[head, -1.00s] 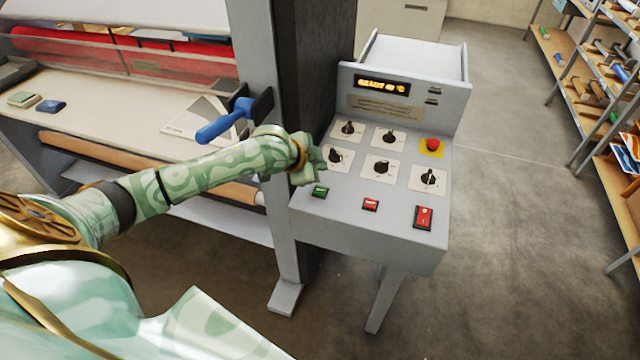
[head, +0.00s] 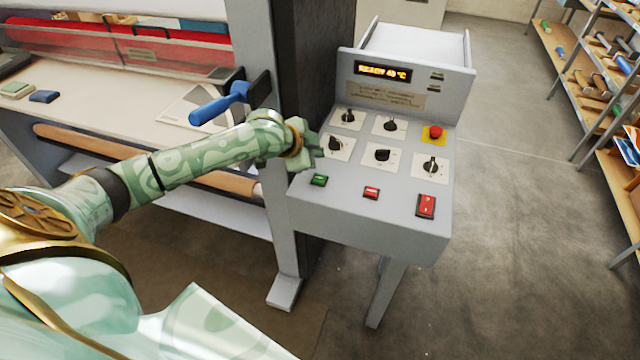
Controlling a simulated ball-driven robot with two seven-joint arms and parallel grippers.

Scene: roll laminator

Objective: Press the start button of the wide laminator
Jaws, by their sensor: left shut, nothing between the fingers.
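The wide laminator (head: 150,105) stands at the left, with its grey control panel (head: 345,210) in the middle of the head view. A small green button (head: 319,180), apparently the start button, sits at the panel's front left and is unobstructed. My left gripper (head: 309,156) is shut and empty. In the picture it appears just above the green button, over the panel's left edge. A gap shows between them; its height over the panel is hard to tell. My right gripper is out of view.
A red button (head: 371,193), a red rocker switch (head: 426,206), several black knobs and a red emergency button (head: 435,132) share the panel. Its display (head: 383,71) is lit. A blue-handled lever (head: 218,106) stands close to my left forearm. Shelves (head: 600,90) line the right; floor between is clear.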

